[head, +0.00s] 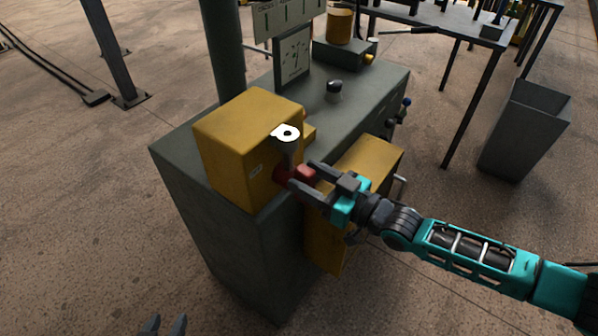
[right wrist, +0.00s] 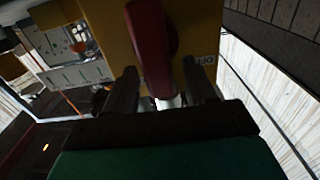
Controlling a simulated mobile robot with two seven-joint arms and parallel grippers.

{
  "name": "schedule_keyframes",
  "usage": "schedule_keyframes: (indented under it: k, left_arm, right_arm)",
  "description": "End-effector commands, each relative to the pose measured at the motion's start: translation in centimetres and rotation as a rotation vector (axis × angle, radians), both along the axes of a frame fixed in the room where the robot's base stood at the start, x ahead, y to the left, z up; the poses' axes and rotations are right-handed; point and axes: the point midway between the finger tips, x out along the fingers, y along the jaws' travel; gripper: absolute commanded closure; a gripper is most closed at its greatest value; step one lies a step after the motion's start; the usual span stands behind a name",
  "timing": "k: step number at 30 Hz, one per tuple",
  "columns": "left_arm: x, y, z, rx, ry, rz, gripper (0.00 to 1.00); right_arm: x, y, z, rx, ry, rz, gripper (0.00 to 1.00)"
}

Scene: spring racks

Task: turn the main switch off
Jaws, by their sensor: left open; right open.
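The main switch is a red handle (head: 281,174) on the side of a yellow box (head: 235,135) at the corner of the grey machine cabinet. My right gripper (head: 301,176) is open at the handle, its fingers on either side of it. In the right wrist view the red handle (right wrist: 150,45) rises between the two open fingers (right wrist: 160,75); I cannot tell whether they touch it. A small white label (right wrist: 207,60) is on the yellow face beside it. My left gripper (head: 163,326) is open at the bottom edge, away from the cabinet.
A white ring-shaped piece (head: 286,133) stands beside the yellow box, close above my right gripper. A grey bin (head: 525,130) and a table (head: 440,18) are at the right.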

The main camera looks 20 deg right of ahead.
Motion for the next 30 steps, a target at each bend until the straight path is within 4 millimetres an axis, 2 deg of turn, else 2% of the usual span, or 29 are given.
schedule_keyframes:
  k: [6,17,30]
  left_arm:
    - [0.0,0.1,-0.1,0.001,0.0,-0.001,0.57]
    - [0.0,0.1,-0.1,0.002,0.0,0.0,0.57]
    - [0.0,0.0,-0.1,0.002,0.0,-0.001,0.57]
  right_arm:
    - [1.9,1.5,0.0,0.001,-0.001,0.0,0.45]
    - [2.3,1.7,0.0,-0.001,0.001,0.0,0.45]
    - [2.2,1.7,-0.3,-0.004,0.006,0.0,0.86]
